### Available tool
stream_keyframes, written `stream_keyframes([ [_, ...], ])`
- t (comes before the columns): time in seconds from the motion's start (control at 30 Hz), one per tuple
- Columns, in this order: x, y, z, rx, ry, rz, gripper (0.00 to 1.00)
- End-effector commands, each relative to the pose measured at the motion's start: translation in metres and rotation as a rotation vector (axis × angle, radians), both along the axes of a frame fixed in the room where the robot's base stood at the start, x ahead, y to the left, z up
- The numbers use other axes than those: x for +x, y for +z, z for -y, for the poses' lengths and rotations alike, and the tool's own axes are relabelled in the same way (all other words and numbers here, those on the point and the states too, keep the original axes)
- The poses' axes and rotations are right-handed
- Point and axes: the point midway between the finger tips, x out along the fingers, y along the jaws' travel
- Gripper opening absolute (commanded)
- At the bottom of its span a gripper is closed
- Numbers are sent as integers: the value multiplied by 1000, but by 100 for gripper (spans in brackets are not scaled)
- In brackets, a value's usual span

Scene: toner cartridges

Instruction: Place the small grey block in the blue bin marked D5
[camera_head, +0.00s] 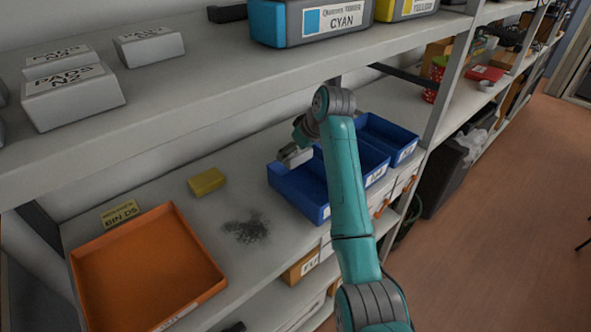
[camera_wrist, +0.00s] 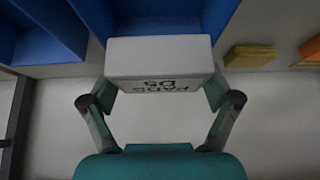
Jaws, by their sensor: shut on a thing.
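The small grey block (camera_wrist: 160,57), with upside-down lettering that reads PADS D5, is between the two fingers of my gripper (camera_wrist: 161,92). In the head view my gripper (camera_head: 297,150) is partly hidden by my arm, at the nearest-left blue bin (camera_head: 296,190). Two more blue bins (camera_head: 357,152) (camera_head: 388,134) stand to its right; their labels are too small to read. In the wrist view a blue bin (camera_wrist: 168,14) lies beyond the block. A yellow card reading BIN D5 (camera_head: 121,213) stands behind an orange tray (camera_head: 150,265), not by a blue bin.
The upper shelf (camera_head: 200,95) holds grey PADS blocks (camera_head: 72,95) and a CYAN toner box (camera_head: 310,20). A shelf post (camera_head: 450,75) stands at right.

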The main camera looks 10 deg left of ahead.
Motion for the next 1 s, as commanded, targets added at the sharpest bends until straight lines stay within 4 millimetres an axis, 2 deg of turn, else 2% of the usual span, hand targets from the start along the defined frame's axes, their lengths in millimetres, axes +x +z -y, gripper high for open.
stream_keyframes([
  [0.03, -1, -10, 0, -2, 0, -3, 52],
  [0.5, 0, -59, 0, 0, 0, 0, 52],
  [1.0, 0, -65, 0, -1, 0, -1, 52],
])
